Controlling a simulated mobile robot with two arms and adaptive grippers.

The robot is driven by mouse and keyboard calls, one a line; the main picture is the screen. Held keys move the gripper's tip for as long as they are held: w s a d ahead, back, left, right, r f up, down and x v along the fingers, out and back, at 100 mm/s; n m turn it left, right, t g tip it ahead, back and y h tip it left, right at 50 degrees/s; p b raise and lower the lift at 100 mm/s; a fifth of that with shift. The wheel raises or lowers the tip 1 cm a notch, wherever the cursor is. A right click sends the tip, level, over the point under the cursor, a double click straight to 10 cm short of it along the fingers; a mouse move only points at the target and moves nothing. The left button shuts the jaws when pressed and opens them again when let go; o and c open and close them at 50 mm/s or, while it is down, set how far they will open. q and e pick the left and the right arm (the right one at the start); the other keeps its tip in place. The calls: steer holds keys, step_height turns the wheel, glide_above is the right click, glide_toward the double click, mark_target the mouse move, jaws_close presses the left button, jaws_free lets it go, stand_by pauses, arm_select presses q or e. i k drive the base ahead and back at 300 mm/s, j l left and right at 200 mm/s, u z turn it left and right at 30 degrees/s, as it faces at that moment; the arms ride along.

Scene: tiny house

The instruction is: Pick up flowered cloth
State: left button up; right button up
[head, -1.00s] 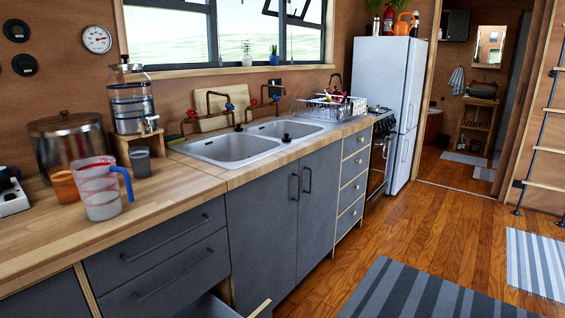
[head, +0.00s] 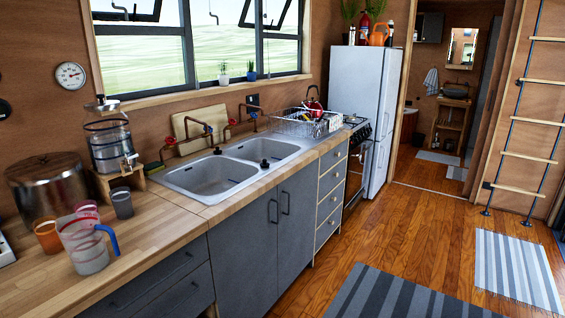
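I see no cloth that I can tell is flowered. A pale bluish cloth (head: 431,80) hangs on the wall in the room beyond the doorway. It is too small and far off for me to tell any pattern. Neither of my grippers is in view.
The wooden counter (head: 150,225) with the double sink (head: 205,178) runs along the left. A measuring jug (head: 86,245) and a dish rack (head: 305,122) stand on it. A striped rug (head: 405,295) and a striped mat (head: 515,265) lie on the floor. Open wooden floor (head: 415,225) leads to the doorway.

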mark_target(335, 121)
steer(key=i+l+z, duration=0.35)
steer(key=i, duration=0.55)
steer(key=i+z, duration=0.35)
steer(key=i, duration=0.55)
